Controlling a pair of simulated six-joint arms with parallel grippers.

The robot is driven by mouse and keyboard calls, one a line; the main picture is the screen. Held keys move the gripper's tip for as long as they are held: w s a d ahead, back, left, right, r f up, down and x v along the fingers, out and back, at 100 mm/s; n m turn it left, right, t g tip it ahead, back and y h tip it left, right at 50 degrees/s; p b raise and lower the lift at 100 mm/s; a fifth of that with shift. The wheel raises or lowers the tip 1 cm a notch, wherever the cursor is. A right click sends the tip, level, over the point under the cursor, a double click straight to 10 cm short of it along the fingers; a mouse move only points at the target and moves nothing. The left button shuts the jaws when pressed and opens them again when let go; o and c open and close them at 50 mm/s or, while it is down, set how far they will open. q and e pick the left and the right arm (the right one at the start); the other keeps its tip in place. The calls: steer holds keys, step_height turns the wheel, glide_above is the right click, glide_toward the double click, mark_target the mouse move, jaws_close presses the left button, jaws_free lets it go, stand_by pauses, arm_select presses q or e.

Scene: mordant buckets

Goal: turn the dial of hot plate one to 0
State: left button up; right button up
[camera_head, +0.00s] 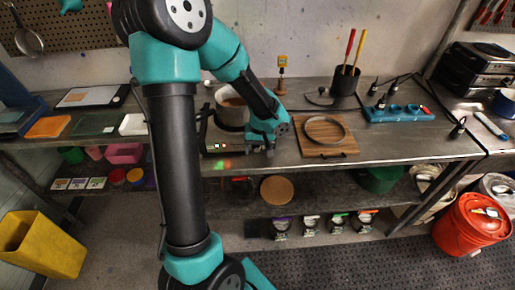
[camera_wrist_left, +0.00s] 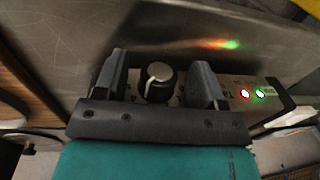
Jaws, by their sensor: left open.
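The hot plate (camera_head: 215,143) stands on the metal bench with a pot (camera_head: 231,112) on top. Its front panel shows lit red and green lights in the left wrist view. The dial (camera_wrist_left: 158,82), a black knob with a pale pointer line, sits on that panel. My left gripper (camera_wrist_left: 162,82) is open, with one finger on each side of the dial; I cannot tell whether either finger touches it. In the head view my left gripper (camera_head: 270,145) is at the hot plate's front right, and the dial is hidden there. My right gripper is not in view.
A wooden board (camera_head: 325,152) with a ring on it lies right of the hot plate. A black holder (camera_head: 345,81) with red and yellow handles stands behind. A blue rack (camera_head: 399,113) is farther right. A white tray (camera_head: 133,125) lies to the left.

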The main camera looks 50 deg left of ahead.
arm_select(q)
steer(key=shift+f, duration=0.1)
steer(key=shift+c, duration=0.4)
steer(key=c, duration=0.8)
steer(key=shift+s+a+t+h, duration=0.1)
steer(key=shift+s+t+h, duration=0.05)
steer(key=shift+t+h, duration=1.15)
steer(key=shift+c, duration=0.2)
steer(key=shift+t, duration=0.3)
steer(key=o, duration=0.9)
steer(key=v, duration=1.7)
steer(key=shift+s+a, duration=0.15)
